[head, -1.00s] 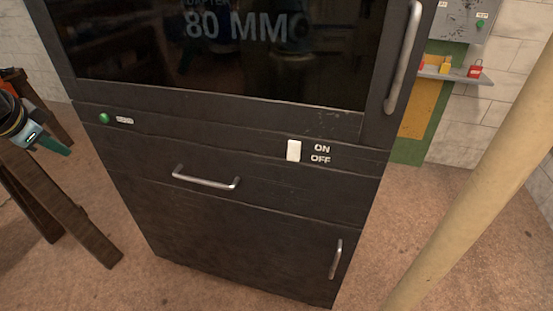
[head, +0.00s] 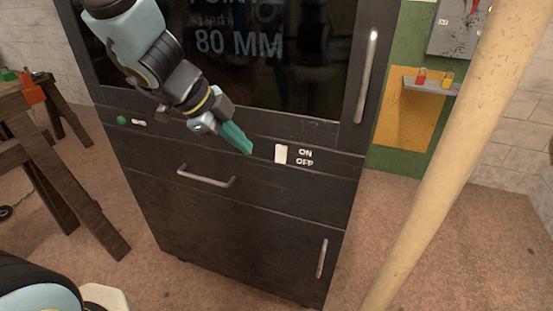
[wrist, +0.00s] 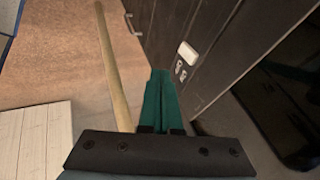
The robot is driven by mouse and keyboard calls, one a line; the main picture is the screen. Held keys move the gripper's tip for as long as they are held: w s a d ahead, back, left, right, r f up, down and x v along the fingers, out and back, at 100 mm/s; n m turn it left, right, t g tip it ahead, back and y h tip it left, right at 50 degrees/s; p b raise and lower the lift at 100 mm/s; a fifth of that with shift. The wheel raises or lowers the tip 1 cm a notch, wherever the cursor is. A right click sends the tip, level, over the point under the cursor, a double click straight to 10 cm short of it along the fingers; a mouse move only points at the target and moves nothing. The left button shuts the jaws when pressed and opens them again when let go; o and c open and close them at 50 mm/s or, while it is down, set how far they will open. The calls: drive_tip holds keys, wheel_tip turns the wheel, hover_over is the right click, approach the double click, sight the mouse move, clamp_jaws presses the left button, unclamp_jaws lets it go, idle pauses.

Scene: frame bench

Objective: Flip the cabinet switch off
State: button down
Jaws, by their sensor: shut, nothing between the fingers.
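The dark cabinet (head: 270,200) stands in front of me. Its white rocker switch (head: 281,154) is on the front panel, left of the ON and OFF labels (head: 305,157). The wrist view also shows the switch (wrist: 187,54), past the fingertips and a little to their right. Which way the rocker is tipped is too small to tell. My gripper (head: 248,150) has teal fingers, shut and empty. Its tips are just left of the switch in the head view, with a small gap between. The closed fingers also show in the wrist view (wrist: 161,75).
A beige pole (head: 450,160) slants up on the right, in front of the wall. A drawer handle (head: 205,178) and a door handle (head: 321,258) stick out below the switch. A tall handle (head: 366,75) is above right. Wooden trestles (head: 55,185) stand at left.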

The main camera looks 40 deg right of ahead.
sight(281, 154)
drive_tip(key=shift+w+d+f+b, duration=0.3)
drive_tip(key=shift+d+f+b, duration=0.25)
drive_tip(key=shift+d+f, duration=0.95)
drive_tip(key=shift+w+d+f+b, duration=0.25)
drive_tip(key=shift+d+f+b, duration=0.3)
drive_tip(key=shift+d+f, duration=0.9)
drive_tip(key=shift+w+d+f+b, duration=0.3)
drive_tip(key=shift+d+f+b, duration=0.25)
drive_tip(key=shift+d+f, duration=0.95)
drive_tip(key=shift+f, duration=0.15)
